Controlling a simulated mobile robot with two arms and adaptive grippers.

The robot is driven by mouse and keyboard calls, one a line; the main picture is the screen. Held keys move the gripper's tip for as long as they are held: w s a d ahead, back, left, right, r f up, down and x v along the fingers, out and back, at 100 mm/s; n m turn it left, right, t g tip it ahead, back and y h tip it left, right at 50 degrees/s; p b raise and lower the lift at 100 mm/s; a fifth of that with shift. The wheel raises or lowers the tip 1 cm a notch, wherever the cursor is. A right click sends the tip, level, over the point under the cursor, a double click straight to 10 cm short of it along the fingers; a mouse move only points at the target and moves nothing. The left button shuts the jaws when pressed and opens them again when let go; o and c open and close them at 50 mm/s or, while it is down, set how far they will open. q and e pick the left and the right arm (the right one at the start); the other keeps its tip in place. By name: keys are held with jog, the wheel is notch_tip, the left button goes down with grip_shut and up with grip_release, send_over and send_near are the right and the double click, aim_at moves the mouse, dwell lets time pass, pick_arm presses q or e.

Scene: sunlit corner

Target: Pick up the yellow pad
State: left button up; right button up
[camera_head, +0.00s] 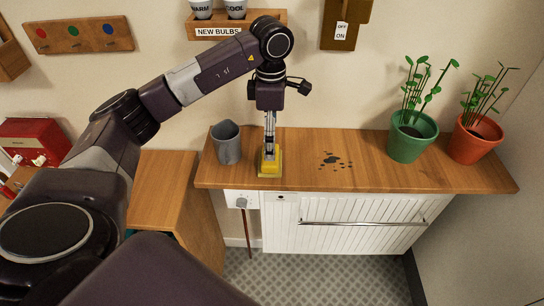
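The yellow pad (269,170) is on the wooden counter (300,178), near its front edge and to the right of a grey cup. My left gripper (269,152) points straight down at the pad, with its fingertips at the pad's upper part. The fingers look close together from this angle and partly cover the pad. I cannot tell whether they grip it or only touch it. My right gripper is not in view.
The grey cup (227,144) stands close to the left of my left gripper. Dark spots (336,160) mark the counter to the right. Potted plants in a green pot (412,140) and an orange pot (474,140) stand at the right end.

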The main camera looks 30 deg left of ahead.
pick_arm(q)
jog(key=shift+s+f+p, duration=0.15)
jog(key=shift+f+p, duration=0.15)
jog(key=shift+f, duration=0.55)
jog(key=f+p, duration=0.2)
jog(key=f, duration=0.2)
jog(key=shift+s+f, duration=0.1)
jog(key=shift+s, duration=0.1)
jog(key=shift+d+f, duration=0.1)
jog(key=shift+f, duration=0.35)
jog(key=shift+w, duration=0.1)
jog(key=c, duration=1.4)
notch_tip(320, 180, up, 9)
jog(key=b, duration=0.2)
jog(key=shift+b, duration=0.35)
jog(key=shift+r, duration=0.55)
